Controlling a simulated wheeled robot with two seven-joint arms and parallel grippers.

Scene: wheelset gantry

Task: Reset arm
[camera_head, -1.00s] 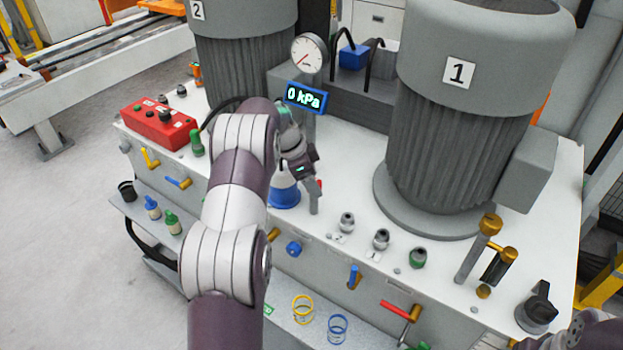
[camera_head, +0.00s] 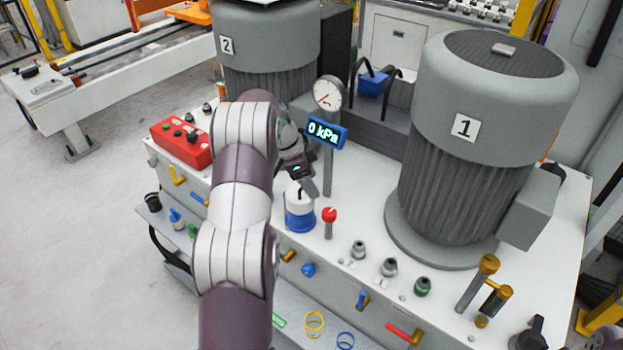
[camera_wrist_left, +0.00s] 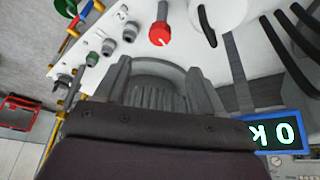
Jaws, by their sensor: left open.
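My left arm (camera_head: 237,215) reaches in over the white pump bench. My left gripper (camera_head: 309,188) is above the bench, by the white and blue container (camera_head: 299,212) and below the pressure display (camera_head: 326,133). In the left wrist view its two fingers (camera_wrist_left: 160,82) are spread with nothing held between them. The red-topped knob (camera_head: 329,216) stands just right of the container; it also shows in the left wrist view (camera_wrist_left: 160,34). Only a dark piece of my right arm shows at the bottom right corner, and its gripper is out of frame.
Motor 1 (camera_head: 492,125) and motor 2 (camera_head: 266,50) stand on the bench (camera_head: 355,205). The gauge (camera_head: 328,94) sits above the display, which reads 0 kPa. A red control box (camera_head: 181,143) is at the left. Several small fittings and valve handles line the front edge.

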